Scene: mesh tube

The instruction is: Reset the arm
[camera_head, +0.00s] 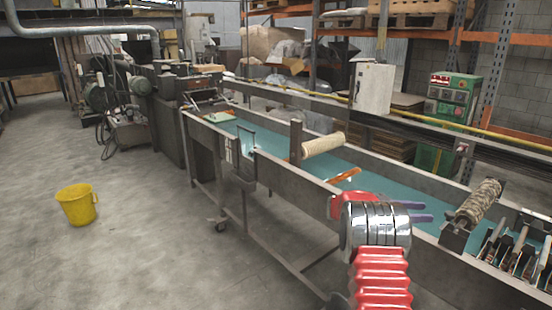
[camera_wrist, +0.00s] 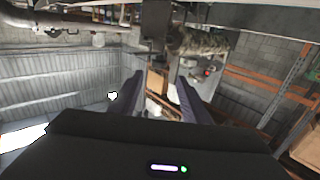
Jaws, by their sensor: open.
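My gripper (camera_head: 408,211) is at the end of my red and silver arm at the lower right of the head view. Its two purple fingers point right, over the teal trough of the long metal bench (camera_head: 270,169). The fingers are apart with nothing seen between them. In the wrist view, the gripper (camera_wrist: 156,92) shows as two dark fingers spread apart with an empty gap. That view looks out at walls and shelving and appears strongly tilted.
A beige roller (camera_head: 323,145) and an orange object (camera_head: 345,175) are in the trough left of my gripper. A rope-wound roller (camera_head: 480,201) and several tools (camera_head: 518,250) lie to the right. A yellow bucket (camera_head: 77,205) stands on open floor at left.

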